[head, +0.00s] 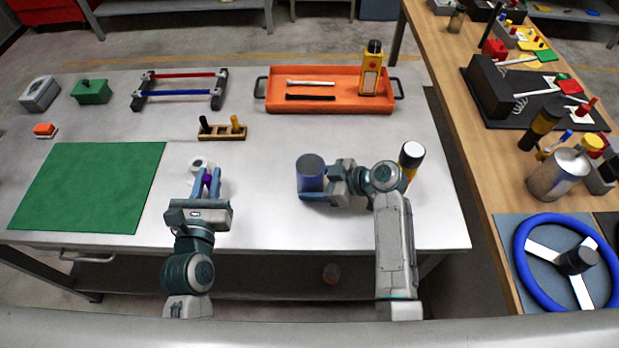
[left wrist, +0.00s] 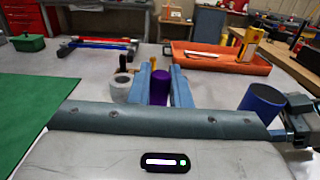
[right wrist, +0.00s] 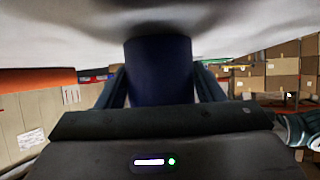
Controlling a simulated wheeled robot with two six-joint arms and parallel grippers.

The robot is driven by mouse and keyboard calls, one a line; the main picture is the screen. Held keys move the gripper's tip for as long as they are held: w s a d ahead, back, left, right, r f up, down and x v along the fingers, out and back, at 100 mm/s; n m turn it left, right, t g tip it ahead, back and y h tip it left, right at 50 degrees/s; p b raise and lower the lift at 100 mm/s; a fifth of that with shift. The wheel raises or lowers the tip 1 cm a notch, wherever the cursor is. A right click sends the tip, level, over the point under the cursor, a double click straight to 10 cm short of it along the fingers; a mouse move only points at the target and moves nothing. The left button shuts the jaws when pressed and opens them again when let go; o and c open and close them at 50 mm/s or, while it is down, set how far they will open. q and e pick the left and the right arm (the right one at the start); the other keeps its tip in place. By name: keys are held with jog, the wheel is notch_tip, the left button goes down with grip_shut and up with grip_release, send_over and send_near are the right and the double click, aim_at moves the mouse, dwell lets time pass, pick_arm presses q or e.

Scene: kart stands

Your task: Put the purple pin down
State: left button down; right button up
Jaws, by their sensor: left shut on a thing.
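The purple pin (head: 207,180) is between the fingers of my left gripper (head: 207,184), which is shut on it. In the left wrist view the pin (left wrist: 161,86) looks upright; its lower end is hidden, so I cannot tell whether it touches the table. A wooden block (head: 222,133) stands behind, with a black pin (head: 204,124) and a yellow pin (head: 235,123) in it. My right gripper (head: 312,192) has its fingers on either side of a blue cylinder (head: 310,170); whether they press on it is unclear.
A pale ring-shaped part (head: 199,162) lies just beyond my left gripper. A green mat (head: 90,188) lies to the left. The table between my two grippers is clear.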

jog(key=shift+c, duration=0.5)
pick_arm(q)
jog(key=shift+w+d+f, duration=0.1)
jog(key=shift+w, duration=0.1)
jog(key=w+d+m+g+h, duration=0.5)
jog(key=w+d+m+h, duration=0.5)
jog(key=d+h, duration=0.35)
notch_tip(320, 180, up, 9)
jog(key=m+g+h, duration=0.4)
jog(key=m+g, duration=0.6)
jog(key=g, duration=0.6)
send_over(310, 179)
jog(key=w, duration=0.3)
notch_tip(310, 179, down, 11)
jog(key=shift+w, duration=0.1)
